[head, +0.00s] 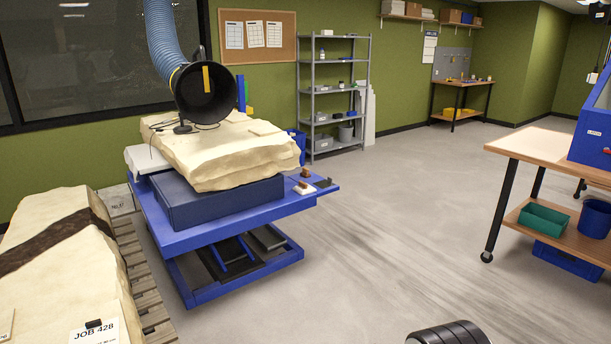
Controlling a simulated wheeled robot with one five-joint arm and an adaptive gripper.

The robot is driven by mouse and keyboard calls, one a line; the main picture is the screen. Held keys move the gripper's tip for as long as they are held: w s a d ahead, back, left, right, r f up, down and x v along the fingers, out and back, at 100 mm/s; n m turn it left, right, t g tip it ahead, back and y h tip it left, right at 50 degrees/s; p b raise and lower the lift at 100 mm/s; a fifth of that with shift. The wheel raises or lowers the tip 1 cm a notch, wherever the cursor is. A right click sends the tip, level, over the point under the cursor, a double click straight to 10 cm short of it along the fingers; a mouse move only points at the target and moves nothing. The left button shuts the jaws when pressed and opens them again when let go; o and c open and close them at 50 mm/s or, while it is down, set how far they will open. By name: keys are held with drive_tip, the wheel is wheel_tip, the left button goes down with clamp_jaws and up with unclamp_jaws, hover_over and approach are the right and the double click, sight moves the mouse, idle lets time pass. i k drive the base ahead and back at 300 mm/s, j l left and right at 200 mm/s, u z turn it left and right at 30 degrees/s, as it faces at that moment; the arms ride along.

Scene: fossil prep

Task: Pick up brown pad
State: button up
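A small brown block (305,173), which may be the brown pad, is on the right end of the blue lift table (190,238). Just in front of it is a small white piece with a reddish-brown top (303,187). A dark grey piece (324,183) lies to their right, near the table's corner. All are small and far off, so I cannot tell for certain which is the pad. I see no gripper fingers. A black ribbed part at the bottom edge seems to be mine.
A large pale fossil block (225,150) rests on the lift table under a black extraction hood (207,95). Another jacketed block (60,265) on a pallet stands at left. A wheeled workbench (545,150) stands at right. The floor between is clear.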

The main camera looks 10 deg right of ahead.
sight(306, 173)
drive_tip(key=i+l+z, duration=0.2)
drive_tip(key=i+z, duration=0.2)
drive_tip(key=i, duration=0.2)
drive_tip(key=i+l+z, duration=0.2)
drive_tip(key=i, duration=0.8)
drive_tip(key=i+l+z, duration=0.2)
drive_tip(key=i, duration=1.6)
drive_tip(key=i+z, duration=0.15)
drive_tip(key=i, duration=0.55)
drive_tip(key=i+j, duration=0.15)
drive_tip(key=i, duration=0.6)
drive_tip(key=i+u, duration=0.25)
drive_tip(key=i, duration=0.25)
drive_tip(key=i+l+u, duration=0.2)
drive_tip(key=i, duration=0.3)
drive_tip(key=i+u, duration=0.15)
drive_tip(key=u, duration=0.25)
drive_tip(key=i+u, duration=0.2)
drive_tip(key=u, duration=0.2)
drive_tip(key=i+l+u, duration=0.1)
drive_tip(key=u, duration=0.3)
drive_tip(key=i+l+u, duration=0.15)
drive_tip(key=u, duration=0.2)
drive_tip(key=i+l+u, duration=0.1)
drive_tip(key=i+u, duration=0.25)
drive_tip(key=i+l+u, duration=0.15)
drive_tip(key=u, duration=0.25)
